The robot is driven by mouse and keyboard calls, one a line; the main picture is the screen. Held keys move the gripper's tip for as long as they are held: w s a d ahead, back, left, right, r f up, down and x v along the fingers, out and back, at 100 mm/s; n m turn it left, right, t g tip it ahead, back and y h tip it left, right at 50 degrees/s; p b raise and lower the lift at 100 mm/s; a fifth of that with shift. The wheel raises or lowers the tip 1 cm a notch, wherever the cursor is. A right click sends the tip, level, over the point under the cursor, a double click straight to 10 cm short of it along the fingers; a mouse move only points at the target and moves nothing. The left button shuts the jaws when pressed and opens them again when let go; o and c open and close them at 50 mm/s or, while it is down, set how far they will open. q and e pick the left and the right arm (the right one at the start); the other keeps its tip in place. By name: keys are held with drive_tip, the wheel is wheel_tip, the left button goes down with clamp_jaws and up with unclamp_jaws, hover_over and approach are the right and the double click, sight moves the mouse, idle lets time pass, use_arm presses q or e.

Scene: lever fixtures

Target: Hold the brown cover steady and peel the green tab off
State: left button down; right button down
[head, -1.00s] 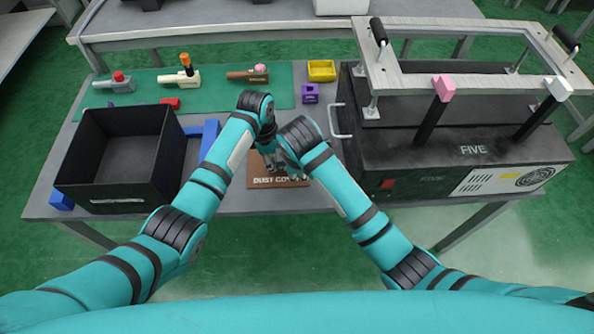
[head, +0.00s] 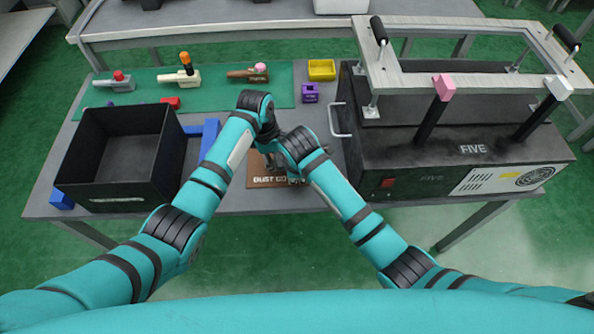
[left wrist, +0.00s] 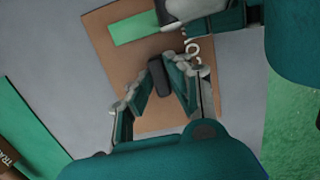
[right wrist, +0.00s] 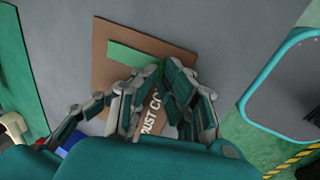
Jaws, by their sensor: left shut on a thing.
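The brown cover (head: 262,182) lies on the table in front of me with white lettering on it. It also shows in the left wrist view (left wrist: 105,55). My left gripper (left wrist: 161,82) is shut on a black knob (left wrist: 158,70) on the cover. The green tab (right wrist: 132,58) lies flat along one side of the cover, and it also shows in the left wrist view (left wrist: 134,28). My right gripper (right wrist: 164,70) has its fingertips close together at one end of the tab. Whether they pinch the tab cannot be seen.
A black bin (head: 118,160) stands at the left. A large black machine (head: 440,150) with a metal frame stands at the right. Small lever fixtures (head: 188,76) sit on a green mat (head: 215,92) behind. A purple block (head: 310,93) and a yellow tray (head: 321,70) are beside it.

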drive_tip(key=shift+r, duration=0.75)
idle(1.2)
use_arm(q)
drive_tip(key=shift+f, duration=0.1)
use_arm(e)
drive_tip(key=shift+w+r, duration=0.1)
drive_tip(key=shift+r, duration=0.95)
use_arm(q)
drive_tip(key=shift+s+f, duration=0.15)
drive_tip(key=shift+s, duration=0.1)
use_arm(e)
drive_tip(key=shift+w+r, duration=0.15)
drive_tip(key=shift+r, duration=0.95)
use_arm(q)
drive_tip(key=c, duration=1.2)
unclamp_jaws()
